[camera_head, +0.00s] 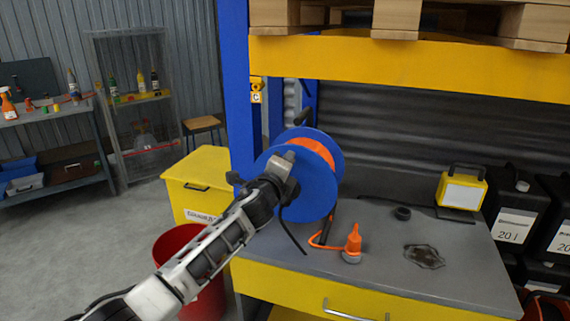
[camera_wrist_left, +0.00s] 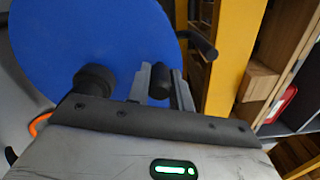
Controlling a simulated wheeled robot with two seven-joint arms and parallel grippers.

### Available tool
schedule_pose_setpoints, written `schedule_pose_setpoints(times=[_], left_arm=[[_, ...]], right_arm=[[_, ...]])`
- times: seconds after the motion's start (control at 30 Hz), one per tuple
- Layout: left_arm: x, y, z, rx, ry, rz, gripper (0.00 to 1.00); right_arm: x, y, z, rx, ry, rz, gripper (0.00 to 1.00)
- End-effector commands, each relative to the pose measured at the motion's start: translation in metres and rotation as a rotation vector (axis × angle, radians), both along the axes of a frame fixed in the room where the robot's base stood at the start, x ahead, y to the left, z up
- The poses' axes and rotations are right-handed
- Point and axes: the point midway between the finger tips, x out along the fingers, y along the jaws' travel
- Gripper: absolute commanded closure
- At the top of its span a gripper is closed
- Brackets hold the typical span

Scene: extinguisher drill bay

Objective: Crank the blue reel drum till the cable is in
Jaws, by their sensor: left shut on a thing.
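The blue reel drum (camera_head: 322,200) stands upright on the grey bench top (camera_head: 450,270), with orange cable (camera_head: 315,150) wound between its discs. A loose length of orange cable (camera_head: 318,243) runs over the bench to an orange plug (camera_head: 354,240). My left gripper (camera_head: 284,168) is at the near face of the drum. In the left wrist view its jaws (camera_wrist_left: 161,84) are shut on the black crank handle (camera_wrist_left: 160,75), which stands out from the blue disc (camera_wrist_left: 90,35). A black knob (camera_wrist_left: 93,80) sits left of the handle. My right gripper is out of view.
A yellow work lamp (camera_head: 462,187), a black ring (camera_head: 402,213) and a dark stain lie on the bench right of the drum. A blue post (camera_head: 237,90) rises behind it. A yellow bin (camera_head: 200,185) and red bucket (camera_head: 180,245) stand left.

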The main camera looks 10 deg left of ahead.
Motion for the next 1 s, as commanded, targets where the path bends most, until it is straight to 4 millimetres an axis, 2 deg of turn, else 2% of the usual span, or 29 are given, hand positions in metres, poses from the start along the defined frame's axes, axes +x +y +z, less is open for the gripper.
schedule_pose_setpoints(times=[0.07,0.1,0.17,0.2,0.47,0.63,0.77,1.0], left_arm=[[0.000,-0.001,0.000,-0.002,0.000,-0.001,1.00],[0.000,-0.001,0.000,-0.002,0.000,-0.001,0.75],[0.000,-0.001,0.000,-0.003,0.000,-0.001,0.59],[0.000,-0.001,0.000,-0.003,0.000,-0.001,0.56],[-0.001,0.000,0.000,-0.003,0.001,-0.001,0.56],[-0.010,0.003,0.000,-0.002,0.000,0.000,0.56],[-0.030,0.005,0.001,-0.002,0.000,-0.002,0.56],[-0.079,0.014,-0.001,-0.001,0.001,-0.002,0.56]], right_arm=[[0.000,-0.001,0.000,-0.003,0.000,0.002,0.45],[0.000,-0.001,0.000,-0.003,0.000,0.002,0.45],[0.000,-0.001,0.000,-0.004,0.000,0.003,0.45],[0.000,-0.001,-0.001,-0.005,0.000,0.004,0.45],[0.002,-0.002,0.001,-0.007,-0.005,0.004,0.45],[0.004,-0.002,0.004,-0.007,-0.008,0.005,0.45],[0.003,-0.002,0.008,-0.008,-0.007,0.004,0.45],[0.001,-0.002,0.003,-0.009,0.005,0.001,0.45]])
